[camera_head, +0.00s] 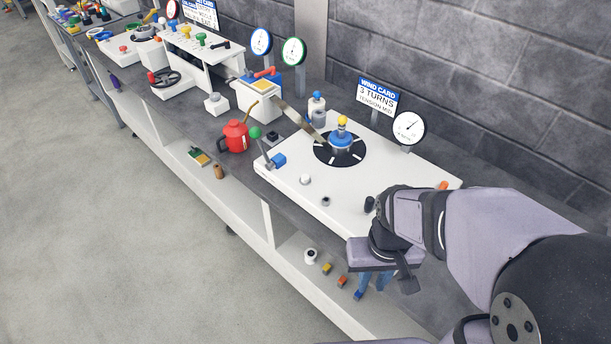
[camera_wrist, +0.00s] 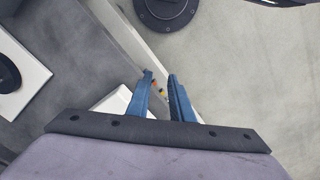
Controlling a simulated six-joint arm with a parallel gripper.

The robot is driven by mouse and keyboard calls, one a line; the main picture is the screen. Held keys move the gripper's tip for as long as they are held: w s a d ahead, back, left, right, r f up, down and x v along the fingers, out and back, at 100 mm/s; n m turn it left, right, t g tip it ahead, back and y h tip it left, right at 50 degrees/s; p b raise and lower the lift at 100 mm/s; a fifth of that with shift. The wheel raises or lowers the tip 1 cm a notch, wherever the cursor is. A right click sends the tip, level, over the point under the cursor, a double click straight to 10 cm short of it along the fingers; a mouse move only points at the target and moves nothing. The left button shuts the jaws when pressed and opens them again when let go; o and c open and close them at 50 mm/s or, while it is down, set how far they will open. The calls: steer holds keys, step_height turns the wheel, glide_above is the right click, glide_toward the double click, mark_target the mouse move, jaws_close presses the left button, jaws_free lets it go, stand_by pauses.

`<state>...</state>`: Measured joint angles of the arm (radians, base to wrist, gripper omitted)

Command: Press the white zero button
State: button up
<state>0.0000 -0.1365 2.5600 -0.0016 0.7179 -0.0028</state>
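A small round white button (camera_head: 306,179) stands on the front left part of the white panel (camera_head: 325,205); I take it for the zero button, though no label is readable. My gripper (camera_head: 372,284) points down beyond the panel's near right edge, to the right of the button and apart from it. Its blue fingers also show in the wrist view (camera_wrist: 160,76), with a gap between them and nothing held. The button cannot be made out in the wrist view.
A gauge (camera_head: 408,128) and card (camera_head: 376,97) stand behind. A red can (camera_head: 236,136) is left. Small parts lie on the lower shelf (camera_head: 293,250).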

jaws_close()
stand_by(0.7)
steer(key=shift+w, duration=0.1)
stand_by(0.7)
steer(key=w+a+r+n+t+p, duration=0.1)
steer(key=w+r+n+t+p, duration=0.15)
steer(key=w, duration=0.65)
steer(key=w+r+n+t+p, duration=0.2)
steer(key=w+n+t+p, duration=0.15)
steer(key=w, duration=0.65)
steer(key=w+a+r+n+t+y+p, duration=0.2)
steer(key=w+a+r+n+y+p, duration=0.2)
steer(key=w+a+n, duration=0.4)
steer(key=w+a+p, duration=0.1)
steer(key=w+a, duration=0.2)
steer(key=w, duration=0.2)
steer(key=shift+r, duration=0.25)
steer(key=shift+f, duration=0.2)
